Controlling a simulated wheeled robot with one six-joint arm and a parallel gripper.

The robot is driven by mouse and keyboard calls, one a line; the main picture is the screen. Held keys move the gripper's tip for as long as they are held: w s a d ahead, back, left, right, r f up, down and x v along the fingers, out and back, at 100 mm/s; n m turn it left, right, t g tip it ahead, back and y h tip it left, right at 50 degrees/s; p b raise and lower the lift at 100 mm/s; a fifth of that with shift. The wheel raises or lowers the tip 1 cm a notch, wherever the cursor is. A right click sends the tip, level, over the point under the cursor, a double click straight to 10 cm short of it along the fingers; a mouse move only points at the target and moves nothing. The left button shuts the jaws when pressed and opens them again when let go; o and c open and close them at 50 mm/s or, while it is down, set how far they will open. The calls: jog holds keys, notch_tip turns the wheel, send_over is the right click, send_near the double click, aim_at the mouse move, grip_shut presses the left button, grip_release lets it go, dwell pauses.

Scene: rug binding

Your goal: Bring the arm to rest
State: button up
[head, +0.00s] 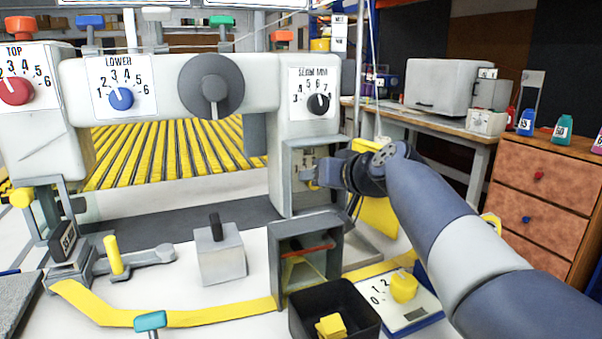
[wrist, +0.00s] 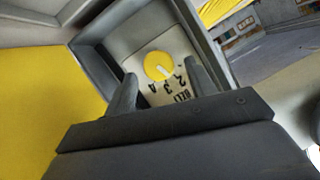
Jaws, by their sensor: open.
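My arm (head: 440,215) reaches in from the lower right of the head view. My gripper (head: 314,178) is at the recess in the machine's right column (head: 285,185). In the wrist view the two dark fingers of my gripper (wrist: 158,88) stand apart with nothing held between them. A yellow dial (wrist: 159,66) with a white pointer and a numbered label shows just beyond the fingertips, inside a grey frame. I cannot tell whether the fingers touch the dial's panel. In the head view my gripper and the column hide this dial.
A black bin (head: 335,310) with a yellow block, a grey open box (head: 305,250) and a small yellow dial panel (head: 405,290) stand below the arm. A grey block with a black handle (head: 220,253) is left of them. A wooden drawer cabinet (head: 540,190) stands at right.

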jog(key=shift+x, duration=0.85)
jog(key=shift+s, duration=0.1)
